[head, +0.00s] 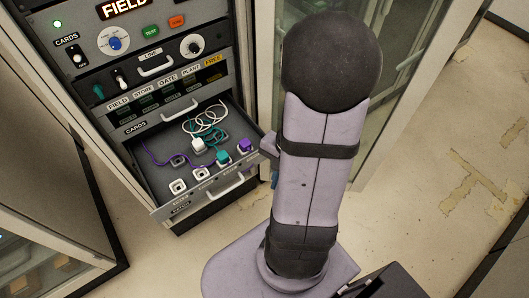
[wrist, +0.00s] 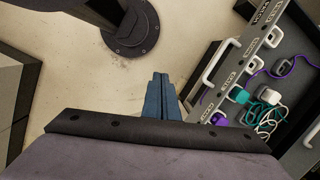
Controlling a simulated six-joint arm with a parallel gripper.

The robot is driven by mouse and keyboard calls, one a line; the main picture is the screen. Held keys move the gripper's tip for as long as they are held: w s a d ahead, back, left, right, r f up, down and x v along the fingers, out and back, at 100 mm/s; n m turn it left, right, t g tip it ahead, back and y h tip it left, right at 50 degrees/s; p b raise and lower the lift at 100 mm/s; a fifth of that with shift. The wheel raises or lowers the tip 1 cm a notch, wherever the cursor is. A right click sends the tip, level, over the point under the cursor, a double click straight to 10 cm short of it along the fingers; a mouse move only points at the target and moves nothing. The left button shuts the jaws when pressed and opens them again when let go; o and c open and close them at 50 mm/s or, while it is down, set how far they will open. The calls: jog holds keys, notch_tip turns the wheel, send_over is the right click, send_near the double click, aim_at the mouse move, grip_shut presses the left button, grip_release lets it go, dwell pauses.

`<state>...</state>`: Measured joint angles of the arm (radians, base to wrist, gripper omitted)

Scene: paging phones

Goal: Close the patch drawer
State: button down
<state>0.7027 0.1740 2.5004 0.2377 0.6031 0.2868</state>
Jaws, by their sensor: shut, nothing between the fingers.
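The patch drawer (head: 158,178) stands pulled out of the grey rack, with white, teal and purple plugs, cords and sockets in it. Its front has a pale bar handle (head: 228,185). In the wrist view the drawer front (wrist: 228,77) runs diagonally at the right, with its handle (wrist: 213,62) facing my gripper. My gripper (wrist: 158,77) is shut and empty, its blue fingers out over the floor, to the left of the drawer front and apart from the handle in that picture. In the head view my arm hides most of the gripper.
The rack panel (head: 150,70) above the drawer carries knobs, switches and handles. A glass-fronted cabinet (head: 405,90) stands at the right and another (head: 45,245) at the lower left. Bare pale floor (head: 430,190) lies in front of the drawer and to the right.

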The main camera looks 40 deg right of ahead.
jog(key=w+d+m+t+h, duration=0.1)
jog(key=w+d+m, duration=0.1)
jog(key=m, duration=0.9)
jog(key=w+d+m+t+h, duration=0.1)
jog(key=w+d+m, duration=0.2)
jog(key=m, duration=0.8)
jog(key=shift+w+t, duration=0.4)
jog(key=shift+w, duration=0.55)
jog(key=shift+d, duration=0.1)
jog(key=w+f+b, duration=0.3)
jog(key=w+f, duration=0.3)
jog(key=f, duration=0.3)
jog(key=shift+w+f+b, duration=0.25)
jog(key=shift+b, duration=0.05)
